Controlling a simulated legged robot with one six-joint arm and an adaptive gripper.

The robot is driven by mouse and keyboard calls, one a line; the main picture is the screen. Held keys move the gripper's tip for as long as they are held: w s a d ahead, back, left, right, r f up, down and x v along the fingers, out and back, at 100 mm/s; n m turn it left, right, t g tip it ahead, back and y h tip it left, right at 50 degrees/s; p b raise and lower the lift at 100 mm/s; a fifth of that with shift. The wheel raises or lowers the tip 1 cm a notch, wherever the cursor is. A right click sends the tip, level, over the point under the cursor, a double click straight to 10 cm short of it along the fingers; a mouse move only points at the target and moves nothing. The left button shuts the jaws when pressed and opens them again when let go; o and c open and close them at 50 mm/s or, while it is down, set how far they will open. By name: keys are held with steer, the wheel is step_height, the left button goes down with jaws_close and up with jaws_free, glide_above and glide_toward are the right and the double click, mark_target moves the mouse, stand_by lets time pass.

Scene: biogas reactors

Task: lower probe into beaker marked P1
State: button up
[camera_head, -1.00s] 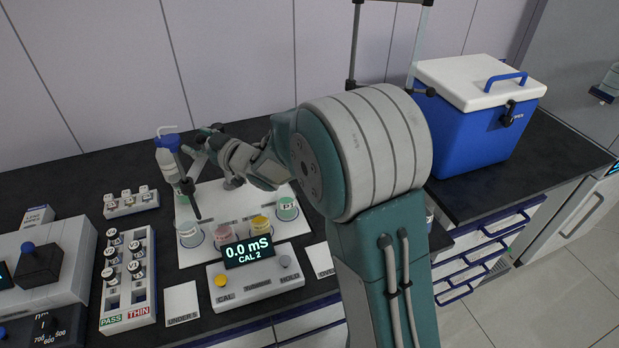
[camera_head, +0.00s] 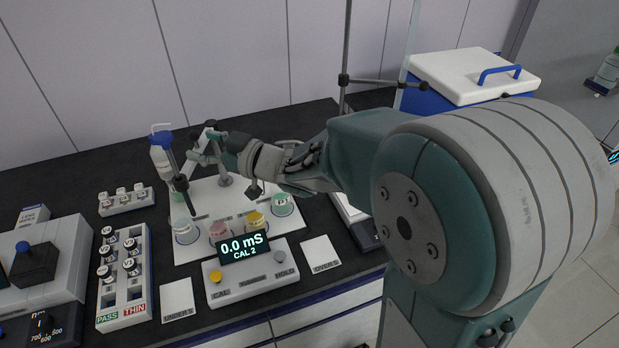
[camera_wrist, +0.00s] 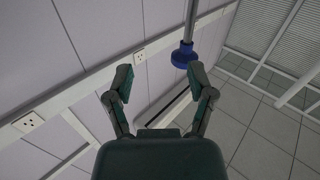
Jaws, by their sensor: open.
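The beaker marked P1 (camera_head: 282,205), greenish, stands at the mat's right side. A pink beaker (camera_head: 218,232) and a yellow beaker (camera_head: 256,221) stand between. My gripper (camera_head: 207,146) reaches leftward near the probe in the head view, partly merged with a grey stand. In the wrist view my gripper (camera_wrist: 159,82) is open with nothing between its fingertips. A blue piece on a grey rod (camera_wrist: 183,54) shows beyond the right finger; I cannot tell if it is the probe.
A meter (camera_head: 243,262) reading 0.0 mS, CAL 2, stands in front of the beakers. A white bottle (camera_head: 160,158) is close behind the probe. A vial rack (camera_head: 124,300) and cards marked UNDERS (camera_head: 177,301) and OVERS (camera_head: 321,260) lie nearby. A blue cooler (camera_head: 462,76) is at back right.

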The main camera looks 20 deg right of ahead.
mark_target(154, 138)
steer(key=shift+g+y, duration=0.4)
steer(key=s+a+r, duration=0.2)
steer(key=shift+s+a+r, duration=0.2)
steer(key=shift+s+r, duration=0.05)
steer(key=shift+r, duration=0.1)
steer(key=x, duration=1.1)
steer(key=shift+f, duration=0.15)
step_height(154, 138, down, 8)
steer(key=s+d+r+m+t+h, duration=0.1)
steer(key=s+d+r+m+h, duration=0.2)
steer(key=d+h, duration=0.5)
steer(key=s+d+m+t+h, duration=0.1)
steer(key=s+d+m+h, duration=0.25)
steer(key=d, duration=0.95)
steer(key=s+d+m+g+h, duration=0.2)
steer(key=s+d, duration=0.3)
steer(key=s, duration=0.6)
steer(key=shift+d+m+g+h, duration=0.15)
steer(key=shift+m+g+h, duration=0.2)
steer(key=shift+g+h, duration=0.5)
